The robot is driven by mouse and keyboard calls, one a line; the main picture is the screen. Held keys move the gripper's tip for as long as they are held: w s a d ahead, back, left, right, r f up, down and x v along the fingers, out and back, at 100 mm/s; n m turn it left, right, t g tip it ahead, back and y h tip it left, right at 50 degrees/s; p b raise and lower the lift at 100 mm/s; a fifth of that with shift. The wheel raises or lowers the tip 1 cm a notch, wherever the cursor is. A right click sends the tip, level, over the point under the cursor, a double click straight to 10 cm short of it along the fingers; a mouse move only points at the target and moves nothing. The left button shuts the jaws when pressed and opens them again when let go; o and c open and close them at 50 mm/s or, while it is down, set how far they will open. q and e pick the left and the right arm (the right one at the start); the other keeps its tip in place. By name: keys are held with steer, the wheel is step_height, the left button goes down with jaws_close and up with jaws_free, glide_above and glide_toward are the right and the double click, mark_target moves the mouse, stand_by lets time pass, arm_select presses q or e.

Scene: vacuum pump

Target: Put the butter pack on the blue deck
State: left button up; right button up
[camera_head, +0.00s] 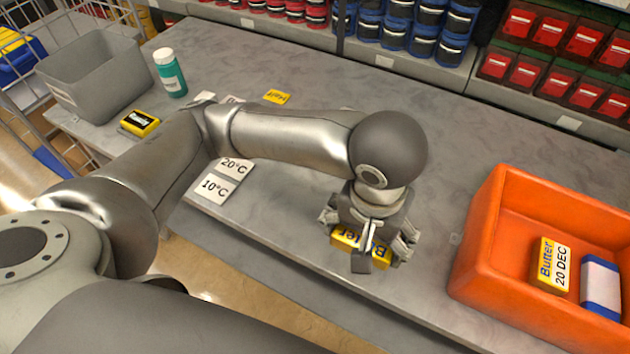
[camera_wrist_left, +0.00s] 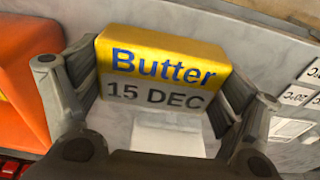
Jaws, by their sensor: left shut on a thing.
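My left gripper (camera_head: 370,245) is shut on a yellow butter pack (camera_head: 345,239), low over the grey counter near its front edge. In the left wrist view the butter pack (camera_wrist_left: 160,70) reads "Butter 15 DEC" and sits between both fingers. I cannot tell if it touches the counter. My right gripper is out of view.
Temperature cards (camera_head: 214,187) lie left of my gripper. A grey bin (camera_head: 95,80), a green bottle (camera_head: 170,74) and a black-yellow pack (camera_head: 139,123) stand at the counter's left end. A blue-white pack (camera_head: 600,287) lies in the crate.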

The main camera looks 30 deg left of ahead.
arm_select(q)
steer(key=shift+w+a, duration=0.1)
steer(key=shift+a, duration=0.05)
steer(key=w+a+f, duration=0.2)
steer(key=w, duration=0.1)
steer(key=w+a+f, duration=0.2)
steer(key=w+f, duration=0.1)
steer(key=w+a+f, duration=0.2)
steer(key=w+f, duration=0.1)
steer(key=w, duration=0.1)
steer(key=shift+a+b, duration=0.25)
steer(key=shift+b, duration=0.05)
steer(key=shift+w+a+f, duration=0.1)
steer(key=shift+w+f, duration=0.2)
steer(key=shift+f, duration=0.15)
steer(key=f, duration=0.2)
steer(key=f+p, duration=0.1)
steer(key=shift+w+a+f, duration=0.25)
steer(key=shift+w+f, duration=0.05)
steer(key=shift+f, duration=0.2)
steer(key=o, duration=0.9)
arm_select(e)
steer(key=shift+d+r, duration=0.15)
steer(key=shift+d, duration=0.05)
arm_select(q)
steer(key=shift+o, duration=0.2)
